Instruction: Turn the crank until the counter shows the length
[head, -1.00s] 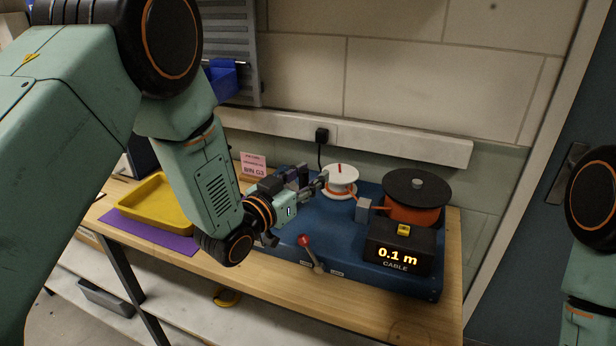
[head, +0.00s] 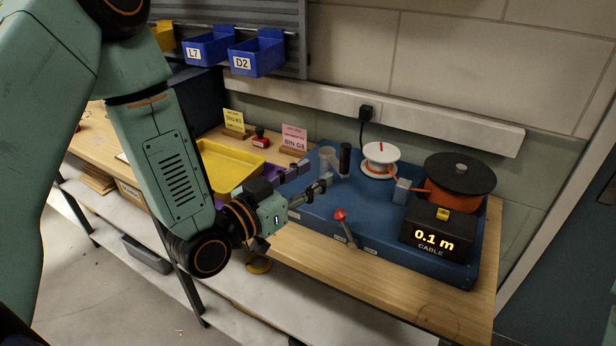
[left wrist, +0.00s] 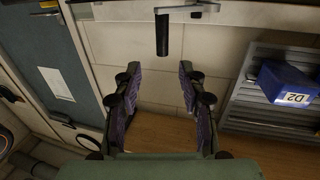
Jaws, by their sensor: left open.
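The crank's black upright handle (head: 344,159) stands on the blue machine (head: 375,225), with a grey hub (head: 327,157) beside it. The counter (head: 436,238) reads 0.1 m, with CABLE below. My left gripper (head: 317,175) is open and empty, just left of and in front of the handle, seemingly apart from it. In the left wrist view the handle (left wrist: 162,35) hangs from a grey crank arm (left wrist: 187,9), roughly in line with the gap between the open fingers (left wrist: 160,70) and beyond their tips. My right gripper is not in view.
A white spool (head: 380,160) and an orange reel with a black top (head: 460,173) stand on the machine. A red-knobbed lever (head: 341,216) is at its front. A pink card (head: 294,137), mostly unreadable, shows BIN G3. A yellow tray (head: 228,168) lies left. Blue bins (head: 257,55) hang behind.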

